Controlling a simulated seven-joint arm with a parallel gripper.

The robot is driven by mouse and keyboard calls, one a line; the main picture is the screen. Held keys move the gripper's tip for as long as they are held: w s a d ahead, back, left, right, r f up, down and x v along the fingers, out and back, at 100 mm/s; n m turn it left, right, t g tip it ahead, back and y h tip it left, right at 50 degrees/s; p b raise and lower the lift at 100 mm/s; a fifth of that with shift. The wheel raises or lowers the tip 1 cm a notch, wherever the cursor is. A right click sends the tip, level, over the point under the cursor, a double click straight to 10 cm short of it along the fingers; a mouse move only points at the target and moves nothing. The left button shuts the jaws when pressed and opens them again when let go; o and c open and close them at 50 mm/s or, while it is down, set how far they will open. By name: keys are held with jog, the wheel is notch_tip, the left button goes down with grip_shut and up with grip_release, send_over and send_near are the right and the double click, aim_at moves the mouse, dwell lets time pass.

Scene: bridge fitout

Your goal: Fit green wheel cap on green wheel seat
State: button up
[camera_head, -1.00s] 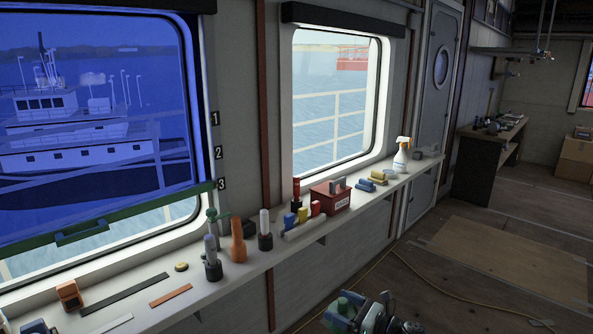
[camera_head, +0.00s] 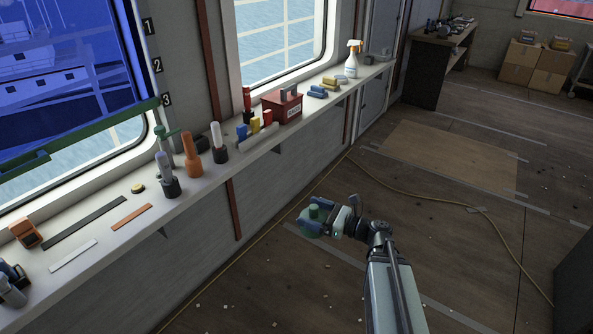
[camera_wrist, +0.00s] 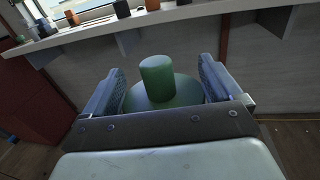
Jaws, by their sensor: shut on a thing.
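The green wheel cap (camera_head: 314,219), a wide round disc with an upright cylindrical knob, is in my gripper (camera_head: 330,217). My gripper is shut on it, out over the floor in front of the window ledge and apart from it. In the wrist view the cap (camera_wrist: 158,85) sits between the two blue-grey fingers, knob up. A green fixture (camera_head: 160,131) with a flat top stands on the ledge behind a grey cylinder in a dark holder. I cannot tell whether it is the green wheel seat, as part of it is hidden.
The ledge (camera_head: 105,262) carries an orange flashlight (camera_head: 191,153), a white-topped cylinder (camera_head: 218,138), a red box (camera_head: 283,107), a spray bottle (camera_head: 352,60) and flat strips. A green bar (camera_head: 85,134) crosses the left window. The floor around my arm is open; a yellow cable (camera_head: 435,203) lies there.

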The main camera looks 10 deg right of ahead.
jog(key=s+a+r+n+g+y, duration=0.1)
jog(key=s+a+r+n+g, duration=0.2)
jog(key=a, duration=1)
jog(key=s+a+n+g+y, duration=0.15)
jog(key=s+a+g, duration=0.35)
jog(key=a, duration=0.9)
jog(key=s+a+r+n+g+y, duration=0.15)
jog(key=s+a+n+g, duration=0.25)
jog(key=a, duration=0.9)
jog(key=s+a+r+n+g+h, duration=0.1)
jog(key=s+a+r+n+g, duration=0.2)
jog(key=s+a, duration=1)
jog(key=s+a+r+n+g+h, duration=0.1)
jog(key=s+a+r+g+h, duration=0.3)
jog(key=s+a, duration=0.8)
jog(key=s+a+r+n+g+y, duration=0.15)
jog(key=s+a+r, duration=0.35)
jog(key=s+a, duration=0.8)
jog(key=w+a+r+m+t+y, duration=0.2)
jog(key=w+a+m+t, duration=0.6)
jog(key=w+a+t, duration=0.4)
jog(key=w+a+y, duration=0.1)
jog(key=w+a, duration=0.3)
jog(key=w, duration=0.2)
jog(key=shift+w+r+t, duration=0.35)
jog(key=shift+w+r, duration=0.05)
